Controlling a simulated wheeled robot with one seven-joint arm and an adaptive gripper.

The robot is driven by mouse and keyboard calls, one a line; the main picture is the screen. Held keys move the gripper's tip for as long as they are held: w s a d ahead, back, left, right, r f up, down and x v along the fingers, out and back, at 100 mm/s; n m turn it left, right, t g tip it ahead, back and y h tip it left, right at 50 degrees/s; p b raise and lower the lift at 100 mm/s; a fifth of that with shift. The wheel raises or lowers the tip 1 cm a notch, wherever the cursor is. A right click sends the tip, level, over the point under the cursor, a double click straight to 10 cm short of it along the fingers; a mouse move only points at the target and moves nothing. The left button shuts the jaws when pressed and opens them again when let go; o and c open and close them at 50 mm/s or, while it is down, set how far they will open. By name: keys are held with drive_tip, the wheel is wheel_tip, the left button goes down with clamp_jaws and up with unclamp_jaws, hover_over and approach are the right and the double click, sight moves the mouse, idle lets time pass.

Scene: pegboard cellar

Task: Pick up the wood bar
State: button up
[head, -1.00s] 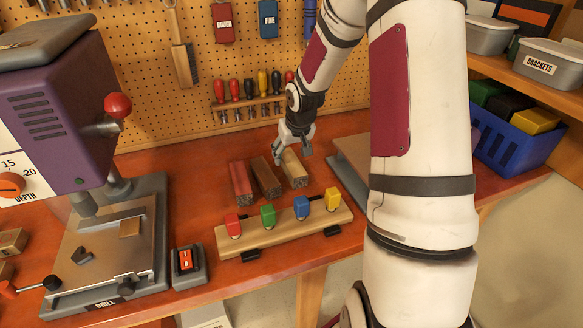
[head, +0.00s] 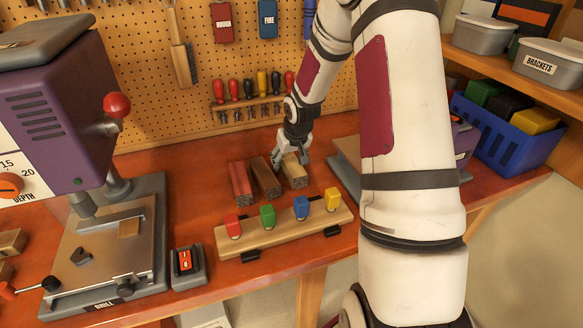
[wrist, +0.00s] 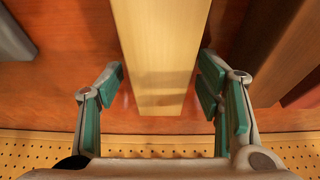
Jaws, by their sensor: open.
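The wood bar (head: 295,176) is a pale yellow block lying on the orange-brown bench, rightmost of 3 bars. My gripper (head: 291,157) is over the far part of it, with a finger on each side. In the wrist view the pale bar (wrist: 160,50) runs between the two green-padded fingers of my gripper (wrist: 160,88). The fingers stand apart with a gap on both sides of the bar. The gripper partly hides the bar's far end in the head view.
A brown bar (head: 266,180) and a reddish bar (head: 240,180) lie close to the left. In front is a wooden rack (head: 285,233) with coloured blocks. A drill press (head: 60,130) stands at left, a pegboard (head: 140,90) behind, a blue basket (head: 505,138) at right.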

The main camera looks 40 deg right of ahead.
drive_tip(key=shift+c, duration=0.2)
drive_tip(key=c, duration=1.3)
